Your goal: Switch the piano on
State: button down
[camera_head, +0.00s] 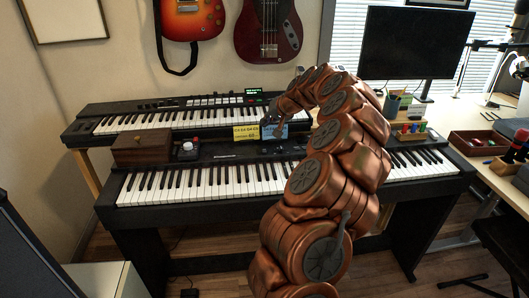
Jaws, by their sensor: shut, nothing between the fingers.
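A black digital piano (190,186) stands across the middle of the room, its white and black keys facing me. A small lit screen (292,131) sits at the middle of its back panel, beside a yellow note card (245,133). My gripper (277,129) is shut and empty, in front of the screen and partly covering it. I cannot tell whether it touches the screen or panel. My copper-coloured arm hides part of the piano's right-centre keys and panel. I cannot make out a power switch on the piano.
A second keyboard (130,121) with a lit green display (253,91) stands behind. A wooden box (142,149), a small device with a red knob (188,148) and a pen holder (397,101) stand around the piano. A desk with a monitor (412,45) is at right.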

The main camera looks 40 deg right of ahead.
jog(key=b, duration=0.2)
send_over(266, 151)
notch_tip(266, 151, down, 8)
jog(key=shift+a+r, duration=0.1)
jog(key=shift+r, duration=0.15)
jog(key=shift+f+b, duration=0.55)
jog(key=shift+f, duration=0.1)
dwell(0.9)
jog(key=shift+f+b, duration=0.35)
jog(key=shift+f, duration=0.05)
jog(key=shift+f, duration=0.3)
dwell(0.6)
jog(key=shift+r, duration=0.75)
jog(key=shift+r, duration=0.1)
jog(key=shift+r+p, duration=0.6)
jog(key=shift+r, duration=1.75)
